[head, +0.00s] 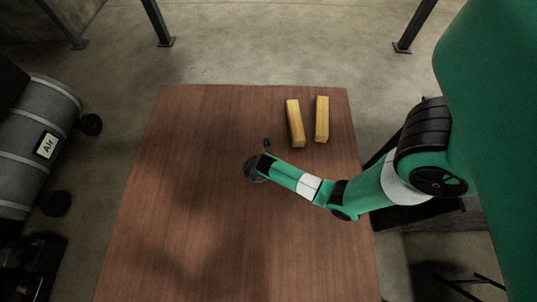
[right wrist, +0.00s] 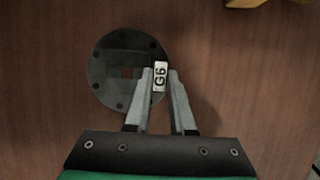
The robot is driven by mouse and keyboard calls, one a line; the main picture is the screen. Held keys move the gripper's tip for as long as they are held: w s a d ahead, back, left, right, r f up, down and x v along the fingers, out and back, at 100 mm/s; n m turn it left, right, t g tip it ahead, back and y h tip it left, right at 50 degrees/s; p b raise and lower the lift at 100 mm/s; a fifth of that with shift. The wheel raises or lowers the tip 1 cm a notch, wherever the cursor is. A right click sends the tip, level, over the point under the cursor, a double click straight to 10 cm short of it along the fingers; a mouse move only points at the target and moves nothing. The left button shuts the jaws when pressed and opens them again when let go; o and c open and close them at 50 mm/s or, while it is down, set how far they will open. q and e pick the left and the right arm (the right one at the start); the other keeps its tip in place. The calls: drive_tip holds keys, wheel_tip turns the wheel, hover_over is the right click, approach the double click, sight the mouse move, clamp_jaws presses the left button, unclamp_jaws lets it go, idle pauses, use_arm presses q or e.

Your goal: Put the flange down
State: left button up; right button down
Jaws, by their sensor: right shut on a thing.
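The flange is a dark grey round disc with small holes around its rim and a square opening in its middle. It shows in the head view (head: 253,170) near the middle of the table, and in the right wrist view (right wrist: 112,75). My right gripper (right wrist: 160,76) is shut on the flange at its right side, with a white tag marked G6 (right wrist: 160,76) between the fingers. In the head view my right gripper (head: 261,165) partly covers the flange. Whether the flange touches the table or hangs just above it, I cannot tell. My left gripper is not in view.
The brown wooden table (head: 190,220) is mostly bare left of and in front of the flange. Two yellow blocks (head: 295,123) (head: 322,119) lie toward its back right. A grey air tank (head: 40,130) stands on the floor at left.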

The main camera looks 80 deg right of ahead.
drive_tip(key=shift+a+b+x, duration=0.2)
drive_tip(key=shift+b+x, duration=0.25)
drive_tip(key=shift+x, duration=0.5)
drive_tip(key=shift+a+b+x, duration=0.15)
drive_tip(key=shift+b+x, duration=0.3)
drive_tip(key=shift+x, duration=0.5)
drive_tip(key=shift+f, duration=0.2)
drive_tip(key=c, duration=1.2)
unclamp_jaws()
drive_tip(key=shift+s+f, duration=0.1)
drive_tip(key=shift+f, duration=0.05)
drive_tip(key=o, duration=0.4)
drive_tip(key=shift+o, duration=0.2)
drive_tip(key=shift+r, duration=0.3)
drive_tip(key=p+v, duration=0.5)
drive_tip(key=v, duration=0.7)
drive_tip(key=shift+f, duration=0.1)
